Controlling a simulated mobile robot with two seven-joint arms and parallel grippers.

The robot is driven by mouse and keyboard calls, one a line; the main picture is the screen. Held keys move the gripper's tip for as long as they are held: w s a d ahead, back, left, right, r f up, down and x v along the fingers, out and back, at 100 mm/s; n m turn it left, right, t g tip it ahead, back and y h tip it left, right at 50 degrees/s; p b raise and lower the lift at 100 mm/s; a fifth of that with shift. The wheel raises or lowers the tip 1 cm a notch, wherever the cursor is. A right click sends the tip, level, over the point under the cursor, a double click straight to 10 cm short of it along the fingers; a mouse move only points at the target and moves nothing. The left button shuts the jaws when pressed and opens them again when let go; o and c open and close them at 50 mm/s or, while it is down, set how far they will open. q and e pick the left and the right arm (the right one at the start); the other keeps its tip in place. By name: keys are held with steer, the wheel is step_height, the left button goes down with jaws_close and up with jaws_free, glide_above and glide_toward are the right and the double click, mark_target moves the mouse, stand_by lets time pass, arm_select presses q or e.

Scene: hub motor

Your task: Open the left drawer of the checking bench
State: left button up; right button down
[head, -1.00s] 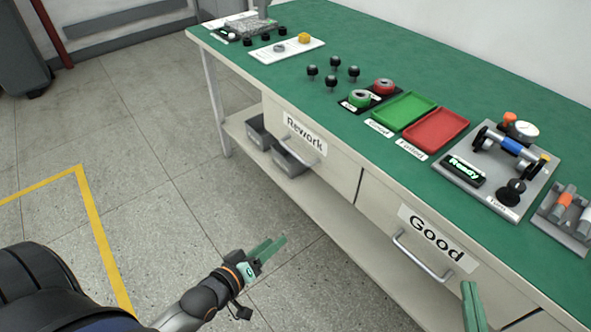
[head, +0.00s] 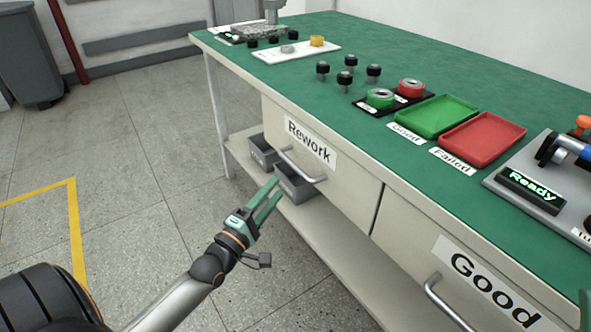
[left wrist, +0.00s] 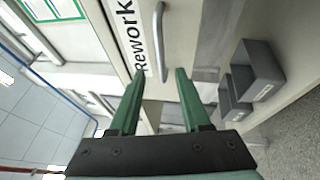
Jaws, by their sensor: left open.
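The left drawer (head: 345,188) of the green-topped checking bench (head: 440,190) carries a "Rework" label (head: 310,143) and a metal bar handle (head: 302,166). It looks shut. My left gripper (head: 268,198) is open and empty, in front of and below the handle in the head view. In the left wrist view the handle (left wrist: 159,42) stands ahead of the two green fingers (left wrist: 155,90), apart from them, with the label beside it. Only a green fingertip of my right gripper (head: 585,308) shows at the right edge of the head view.
The "Good" drawer (head: 410,262) with its handle (head: 445,303) is to the right. Grey bins (head: 295,185) stand on the lower shelf (head: 330,235). Trays, buttons and a fixture sit on the bench top. The floor left of the bench is clear.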

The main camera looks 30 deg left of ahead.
mark_target(295, 166)
arm_select(q)
steer(key=w, duration=0.3)
steer(key=w+r+b, duration=0.1)
steer(key=w, duration=0.2)
steer(key=w+b, duration=0.1)
steer(key=w, duration=0.2)
steer(key=shift+w+r, duration=0.2)
steer(key=shift+r, duration=0.05)
jaws_close()
stand_by(1.1)
